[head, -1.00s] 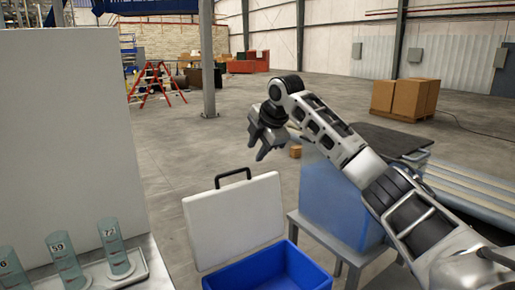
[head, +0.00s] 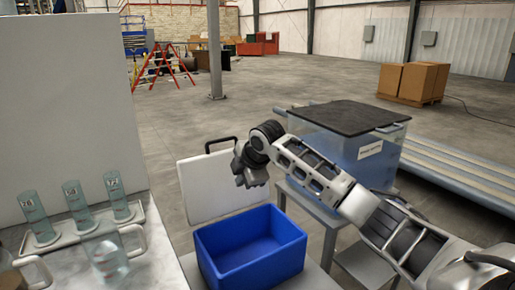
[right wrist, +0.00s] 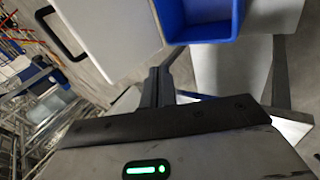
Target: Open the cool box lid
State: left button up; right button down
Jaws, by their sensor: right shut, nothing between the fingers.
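The blue cool box (head: 250,250) stands open and its inside looks empty. Its white lid (head: 205,187) stands raised at the back edge, leaning back, with a black handle (head: 221,140) on top. The lid (right wrist: 105,35), its handle (right wrist: 62,33) and part of the blue box (right wrist: 200,20) also show in the right wrist view. My right gripper (head: 251,184) is shut and empty, above the box's back edge and overlapping the lid's right side in the head view. Its fingers (right wrist: 158,86) are together in the wrist view. I cannot tell whether it touches the lid. My left gripper is out of view.
A clear bluish tank (head: 335,150) with a dark top stands on a grey stand right of the box. At left, numbered glass cylinders (head: 75,204) stand in a rack, with a glass jug (head: 106,256) in front. A white panel (head: 60,110) rises behind them.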

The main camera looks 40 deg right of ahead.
jog(key=s+a+f+m+t+y, duration=0.1)
jog(key=s+a+f+m, duration=0.1)
jog(key=s+a+f, duration=0.55)
jog(key=s+a+f+m+y, duration=0.2)
jog(key=s+a+f, duration=0.2)
jog(key=a+f, duration=0.65)
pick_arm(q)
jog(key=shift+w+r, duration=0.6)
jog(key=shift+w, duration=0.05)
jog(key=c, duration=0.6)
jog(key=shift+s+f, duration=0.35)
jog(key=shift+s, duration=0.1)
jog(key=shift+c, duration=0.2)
pick_arm(e)
jog(key=s+a+f+m, duration=0.1)
jog(key=s+f+m, duration=0.1)
jog(key=s, duration=0.4)
jog(key=s+a+f+m+t, duration=0.1)
jog(key=s+f+m, duration=0.1)
jog(key=s+m, duration=0.2)
jog(key=s+a+f+m+t, duration=0.1)
jog(key=s+f+m, duration=0.1)
jog(key=s, duration=0.8)
jog(key=shift+a+m, duration=0.3)
jog(key=shift+m, duration=0.4)
